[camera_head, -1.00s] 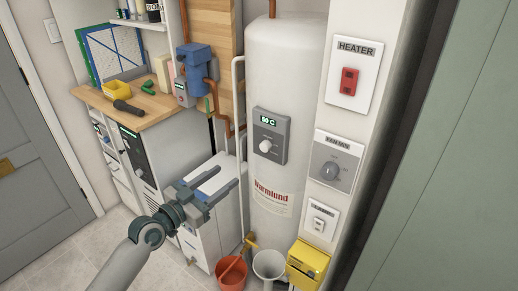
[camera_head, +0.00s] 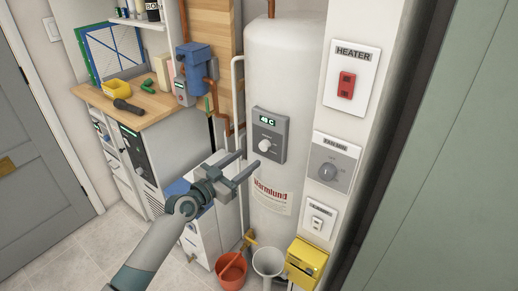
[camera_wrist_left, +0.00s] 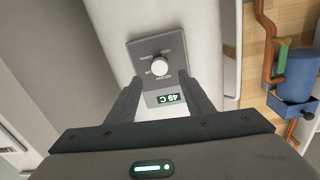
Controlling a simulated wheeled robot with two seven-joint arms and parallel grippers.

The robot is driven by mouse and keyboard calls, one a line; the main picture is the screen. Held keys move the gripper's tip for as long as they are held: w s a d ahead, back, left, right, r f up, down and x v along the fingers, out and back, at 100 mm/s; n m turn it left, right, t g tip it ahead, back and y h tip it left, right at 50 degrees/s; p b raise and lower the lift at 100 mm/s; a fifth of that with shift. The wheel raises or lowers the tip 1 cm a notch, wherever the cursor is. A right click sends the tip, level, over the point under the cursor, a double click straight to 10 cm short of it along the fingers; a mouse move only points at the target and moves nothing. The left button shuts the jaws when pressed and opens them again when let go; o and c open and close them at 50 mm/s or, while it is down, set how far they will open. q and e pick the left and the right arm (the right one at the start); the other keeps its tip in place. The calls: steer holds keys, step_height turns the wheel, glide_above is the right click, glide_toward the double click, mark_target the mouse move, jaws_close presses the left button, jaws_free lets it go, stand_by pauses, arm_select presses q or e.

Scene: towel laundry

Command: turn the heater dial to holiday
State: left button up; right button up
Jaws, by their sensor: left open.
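The heater dial (camera_head: 265,145) is a round white knob on a grey panel (camera_head: 280,127) on the front of the white water tank (camera_head: 285,60). The panel's lit display (camera_head: 267,121) reads in the forties C, and looks like 49 C in the left wrist view (camera_wrist_left: 171,98). My left gripper (camera_head: 247,164) is open and empty, below and left of the panel. In the left wrist view the knob (camera_wrist_left: 160,67) shows between and just beyond the fingertips (camera_wrist_left: 159,79), apparently untouched. The words around the knob are too small to read. My right gripper is out of view.
Right of the tank are a red HEATER switch (camera_head: 347,85), a fan dial (camera_head: 330,170) and a small switch (camera_head: 318,218). A yellow box (camera_head: 306,260), an orange bucket (camera_head: 231,272) and a white bucket (camera_head: 268,262) sit below. Copper pipes (camera_head: 226,126) run left of the tank.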

mark_target(262, 148)
arm_select(q)
steer(key=x, duration=0.7)
steer(key=shift+w+d, duration=0.2)
steer(key=c, duration=1)
